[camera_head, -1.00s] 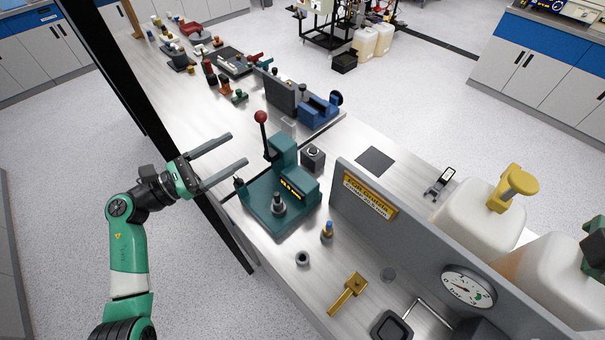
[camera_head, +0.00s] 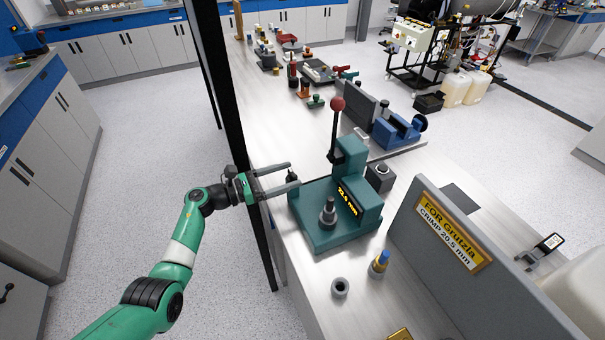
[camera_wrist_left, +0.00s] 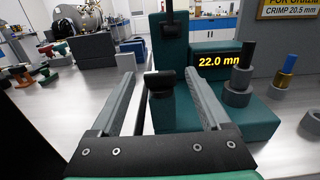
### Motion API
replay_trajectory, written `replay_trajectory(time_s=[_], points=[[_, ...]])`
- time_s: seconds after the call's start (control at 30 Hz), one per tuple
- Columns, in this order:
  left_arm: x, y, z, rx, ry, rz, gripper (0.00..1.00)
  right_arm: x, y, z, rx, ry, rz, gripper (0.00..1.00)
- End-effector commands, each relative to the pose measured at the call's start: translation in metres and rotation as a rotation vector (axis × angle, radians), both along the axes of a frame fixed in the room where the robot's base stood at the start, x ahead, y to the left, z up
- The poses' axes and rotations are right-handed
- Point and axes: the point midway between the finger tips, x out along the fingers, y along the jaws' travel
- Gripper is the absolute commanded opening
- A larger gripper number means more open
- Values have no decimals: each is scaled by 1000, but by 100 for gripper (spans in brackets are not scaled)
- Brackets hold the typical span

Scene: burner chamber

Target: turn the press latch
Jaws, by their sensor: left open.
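The teal press (camera_head: 335,210) stands on the bench with a red-balled lever (camera_head: 337,104) upright. In the left wrist view the latch (camera_wrist_left: 160,83) shows as a black T-shaped handle. My left gripper (camera_head: 290,174) is open, with its fingers reaching from the left to either side of the latch. In the wrist view the latch appears between the fingertips (camera_wrist_left: 160,70), with gaps on both sides. The press display (camera_wrist_left: 219,61) reads 22.0 mm. My right gripper is not in view.
A grey panel (camera_head: 430,265) with a yellow sign reading CRIMP 20.5 mm stands right of the press. A grey ring (camera_head: 340,287) and a blue-topped brass piece (camera_head: 379,263) sit in front. A blue vise-like fixture (camera_head: 398,130) stands behind. Floor lies left of the bench.

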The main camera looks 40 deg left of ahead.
Motion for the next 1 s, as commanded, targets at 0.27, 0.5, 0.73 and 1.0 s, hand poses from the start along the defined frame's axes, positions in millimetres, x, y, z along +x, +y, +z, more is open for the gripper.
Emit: replay_trajectory(time_s=[0.27,0.5,0.73,1.0], points=[[40,-20,-2,0,0,-1,80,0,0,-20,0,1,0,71],[44,-22,0,0,0,1,80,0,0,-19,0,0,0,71],[43,-22,0,0,0,0,51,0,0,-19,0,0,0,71],[43,-22,0,0,0,0,3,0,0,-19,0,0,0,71]])
